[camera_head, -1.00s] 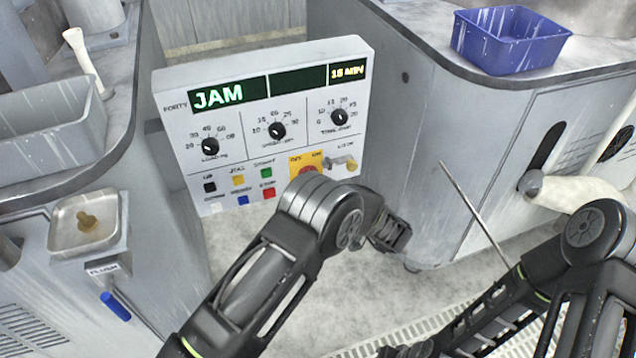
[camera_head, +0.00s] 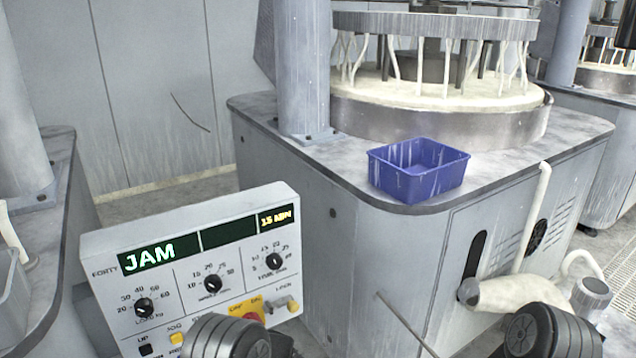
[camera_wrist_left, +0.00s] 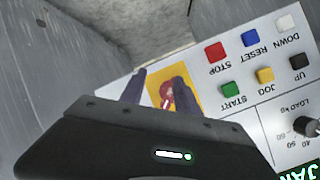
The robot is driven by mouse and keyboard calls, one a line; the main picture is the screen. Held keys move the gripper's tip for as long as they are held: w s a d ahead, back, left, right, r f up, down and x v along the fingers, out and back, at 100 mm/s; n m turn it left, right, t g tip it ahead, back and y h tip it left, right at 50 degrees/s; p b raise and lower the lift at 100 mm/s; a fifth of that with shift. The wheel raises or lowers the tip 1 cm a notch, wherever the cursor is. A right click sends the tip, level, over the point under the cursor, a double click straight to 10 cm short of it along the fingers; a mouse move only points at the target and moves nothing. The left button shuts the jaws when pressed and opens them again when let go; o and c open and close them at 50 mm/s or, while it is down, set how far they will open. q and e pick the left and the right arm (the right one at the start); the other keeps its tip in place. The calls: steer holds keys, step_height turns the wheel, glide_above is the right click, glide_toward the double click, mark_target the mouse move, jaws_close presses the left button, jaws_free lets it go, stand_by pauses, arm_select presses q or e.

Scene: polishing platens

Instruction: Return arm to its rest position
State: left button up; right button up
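My left arm (camera_head: 230,338) shows only as a dark joint at the bottom of the head view, in front of the control panel (camera_head: 190,265). In the left wrist view my left gripper (camera_wrist_left: 160,86) has its two fingers apart, in front of the yellow plate (camera_wrist_left: 188,98) with a red knob (camera_wrist_left: 167,96). I cannot tell whether the fingers touch the panel. My right arm (camera_head: 550,332) shows as a dark joint at the bottom right; its gripper is out of view. The panel display (camera_head: 160,253) reads JAM.
A blue bin (camera_head: 418,172) stands on the grey machine top (camera_head: 490,185), before a round platen (camera_head: 440,112). A thin rod (camera_head: 405,322) rises between my arms; its lower end is hidden.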

arm_select(q)
steer(key=s+d+f+g+h+p, duration=0.1)
steer(key=s+f+g+h+p, duration=0.2)
steer(key=s, duration=0.5)
steer(key=s+d+f+g+h+p, duration=0.1)
steer(key=s+f+h+p, duration=0.2)
steer(key=s, duration=0.5)
steer(key=s+d+r+n+g+h, duration=0.1)
steer(key=s+d+g+h, duration=0.1)
steer(key=s, duration=0.8)
steer(key=s+d+r+n+g+h, duration=0.1)
steer(key=s+d+g+h, duration=0.1)
steer(key=s, duration=0.8)
steer(key=shift+s+d+r+g+h+p, duration=0.25)
steer(key=shift+r+g+h+p, duration=0.2)
steer(key=shift+g+h, duration=0.5)
steer(key=shift+w+f, duration=0.1)
